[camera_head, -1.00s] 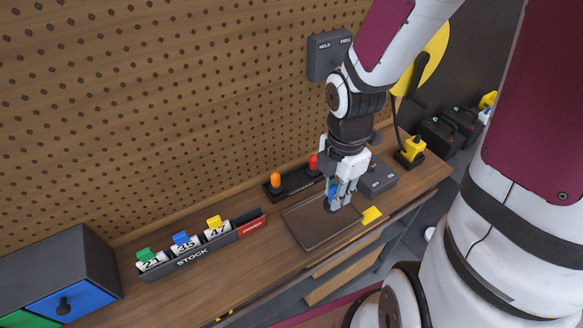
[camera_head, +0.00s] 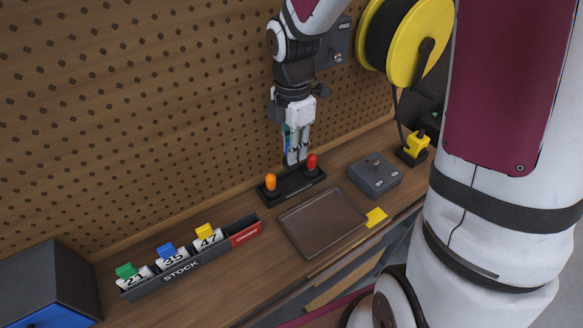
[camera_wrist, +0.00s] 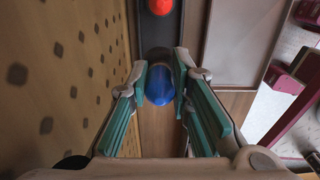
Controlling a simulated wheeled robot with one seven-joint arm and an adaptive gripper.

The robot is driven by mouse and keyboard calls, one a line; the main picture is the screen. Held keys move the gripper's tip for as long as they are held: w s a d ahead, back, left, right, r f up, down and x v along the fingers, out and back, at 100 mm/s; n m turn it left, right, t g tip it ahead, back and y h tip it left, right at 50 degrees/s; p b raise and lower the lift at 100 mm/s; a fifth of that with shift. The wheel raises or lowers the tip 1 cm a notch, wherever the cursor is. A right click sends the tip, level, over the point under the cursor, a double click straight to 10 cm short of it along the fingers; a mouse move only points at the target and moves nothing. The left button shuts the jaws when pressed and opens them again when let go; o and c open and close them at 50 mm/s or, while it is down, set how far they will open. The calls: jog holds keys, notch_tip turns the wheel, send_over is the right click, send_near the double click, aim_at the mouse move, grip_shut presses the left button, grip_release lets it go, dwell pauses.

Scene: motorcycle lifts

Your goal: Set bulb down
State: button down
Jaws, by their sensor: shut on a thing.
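My gripper (camera_head: 293,160) is shut on a blue bulb, whose rounded top shows between the fingers in the wrist view (camera_wrist: 160,86). In the head view the fingers point down and appear just above or behind the dark bulb rack (camera_head: 297,183), between an orange bulb (camera_head: 270,181) and a red bulb (camera_head: 311,160) standing upright in it. The red bulb also shows at the top of the wrist view (camera_wrist: 160,6). The fingers hide the held bulb's lower end, so I cannot tell whether it touches the rack.
A brown tray (camera_head: 322,222) lies empty in front of the rack, with a yellow tag (camera_head: 376,217) at its edge. A grey box (camera_head: 374,176) stands to the right. The stock holder (camera_head: 190,262) is at left. The pegboard (camera_head: 150,110) rises close behind.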

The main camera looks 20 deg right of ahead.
jog(key=f, duration=0.3)
jog(key=shift+s+f, duration=0.2)
jog(key=shift+f, duration=0.05)
jog(key=shift+w+f+b, duration=0.2)
jog(key=shift+f+b, duration=0.1)
jog(key=shift+f, duration=1.4)
jog(key=shift+f, duration=0.2)
jog(key=c, duration=1.5)
grip_release()
jog(key=shift+o, duration=0.2)
notch_tip(320, 180, up, 12)
jog(key=shift+r+p, duration=0.2)
jog(key=shift+p, duration=0.45)
jog(key=shift+s, duration=0.1)
